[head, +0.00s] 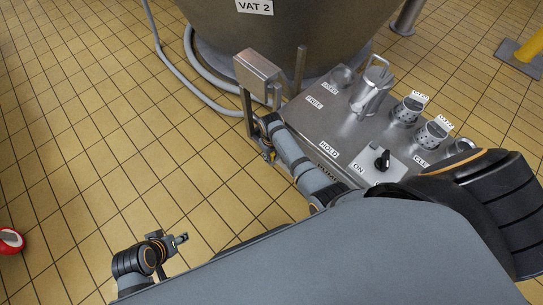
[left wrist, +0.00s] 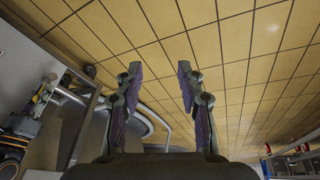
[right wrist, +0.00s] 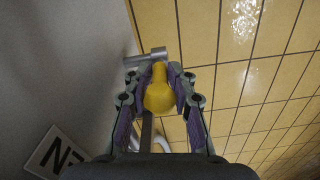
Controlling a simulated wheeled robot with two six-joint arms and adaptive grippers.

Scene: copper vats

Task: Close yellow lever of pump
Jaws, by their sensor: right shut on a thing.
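The yellow lever (right wrist: 159,92) shows in the right wrist view as a rounded yellow grip between the fingers of my right gripper (right wrist: 160,88). The fingers are shut on it from both sides. A steel rod and fitting (right wrist: 152,56) show just beyond it. In the head view my right gripper (head: 267,154) is low beside the left side of the steel bench, and its fingers mostly hide the lever. My left gripper (head: 182,239) is over bare floor at lower left. In the left wrist view its fingers (left wrist: 163,85) are apart and empty.
The steel bench top (head: 310,125) bears a metal jug (head: 372,92), perforated cups (head: 408,110) and a black knob (head: 382,158). A steel box on a post (head: 258,68) stands at its left corner. The vat (head: 290,25) is behind. Floor at left is clear, apart from a red object (head: 10,241).

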